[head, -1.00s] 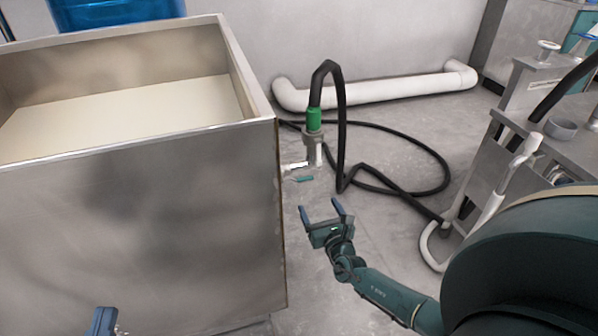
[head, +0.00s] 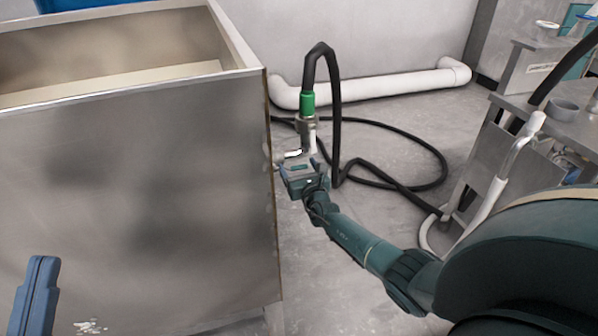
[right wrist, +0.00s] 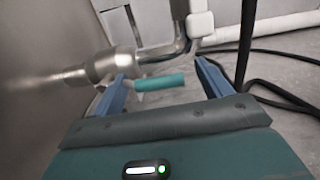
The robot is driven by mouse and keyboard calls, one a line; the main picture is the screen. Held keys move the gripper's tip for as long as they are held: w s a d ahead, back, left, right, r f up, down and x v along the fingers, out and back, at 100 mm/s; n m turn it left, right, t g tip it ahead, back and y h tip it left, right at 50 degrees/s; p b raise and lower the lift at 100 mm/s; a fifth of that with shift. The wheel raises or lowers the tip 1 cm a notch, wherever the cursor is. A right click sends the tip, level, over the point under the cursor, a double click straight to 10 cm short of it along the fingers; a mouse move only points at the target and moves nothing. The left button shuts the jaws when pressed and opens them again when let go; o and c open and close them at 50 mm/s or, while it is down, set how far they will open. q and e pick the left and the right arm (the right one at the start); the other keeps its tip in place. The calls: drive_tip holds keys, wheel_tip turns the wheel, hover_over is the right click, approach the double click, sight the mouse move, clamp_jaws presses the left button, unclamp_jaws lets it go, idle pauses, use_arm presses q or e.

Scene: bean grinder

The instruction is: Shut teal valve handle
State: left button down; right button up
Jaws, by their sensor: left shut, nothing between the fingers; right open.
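The teal valve handle (right wrist: 160,83) shows in the right wrist view, lying crosswise between the two blue fingers of my right gripper (right wrist: 162,72). The fingers are open and apart, with the handle in the gap; I cannot tell whether either touches it. The metal valve pipe (right wrist: 115,63) runs from the tank wall just beyond the fingers. In the head view my right gripper (head: 298,166) is at the valve outlet and hides the handle. My left gripper (head: 36,290) is shut and empty at the lower left, in front of the tank.
The steel tank (head: 140,190) stands close left of my right gripper. A black hose (head: 336,110) with a green fitting (head: 307,103) rises from the valve and loops over the floor. A white pipe (head: 390,86) lies along the wall. A metal cart (head: 480,160) stands right.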

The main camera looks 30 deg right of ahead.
drive_tip(key=shift+c, duration=0.5)
drive_tip(key=c, duration=1.2)
